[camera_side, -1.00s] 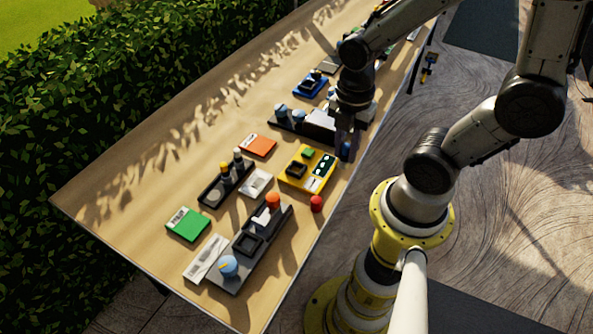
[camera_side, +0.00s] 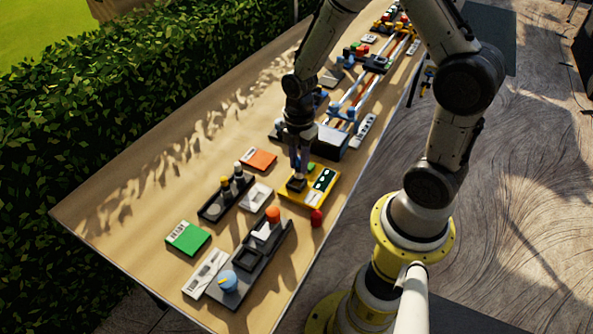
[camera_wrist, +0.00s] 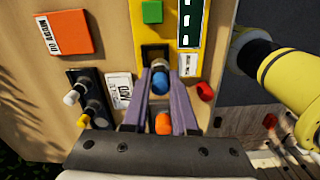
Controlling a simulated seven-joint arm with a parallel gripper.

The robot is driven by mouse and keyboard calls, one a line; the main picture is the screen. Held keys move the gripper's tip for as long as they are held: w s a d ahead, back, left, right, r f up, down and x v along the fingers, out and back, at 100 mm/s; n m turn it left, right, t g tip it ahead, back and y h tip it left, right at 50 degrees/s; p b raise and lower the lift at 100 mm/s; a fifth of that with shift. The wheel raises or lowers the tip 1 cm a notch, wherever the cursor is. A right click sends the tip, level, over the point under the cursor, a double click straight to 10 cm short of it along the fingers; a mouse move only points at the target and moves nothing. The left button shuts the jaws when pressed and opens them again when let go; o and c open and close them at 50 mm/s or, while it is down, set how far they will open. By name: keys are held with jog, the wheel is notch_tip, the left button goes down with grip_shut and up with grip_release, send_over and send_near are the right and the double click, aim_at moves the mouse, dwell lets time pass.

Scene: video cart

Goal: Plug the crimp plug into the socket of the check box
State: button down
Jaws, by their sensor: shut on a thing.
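A yellow box (camera_side: 291,198) lies on the table below my gripper; it looks like the check box. It has a green block (camera_wrist: 152,12), a dark panel (camera_wrist: 190,25), a white label and a black square socket (camera_wrist: 153,51). My gripper (camera_wrist: 161,80) points down over the box, its fingers shut on a small blue piece, which I take as the crimp plug (camera_wrist: 160,85). The plug is right at the near side of the socket in the wrist view. In the side view the fingertips (camera_side: 298,174) hide part of the socket, so I cannot tell whether plug and socket touch.
A red cap (camera_side: 317,218) stands beside the box's near edge. A grey tray (camera_side: 222,293) with blue and orange knobs and a black tray (camera_side: 212,215) with small posts stand left. An orange card (camera_side: 258,159) and green card (camera_side: 188,238) lie flat.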

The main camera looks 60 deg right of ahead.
aim_at(297, 171)
jog(key=shift+w+d+f, duration=0.1)
jog(key=shift+w+f, duration=0.3)
jog(key=shift+f, duration=1.6)
jog(key=shift+f, duration=0.2)
jog(key=c, duration=0.7)
grip_release()
jog(key=shift+r, duration=0.15)
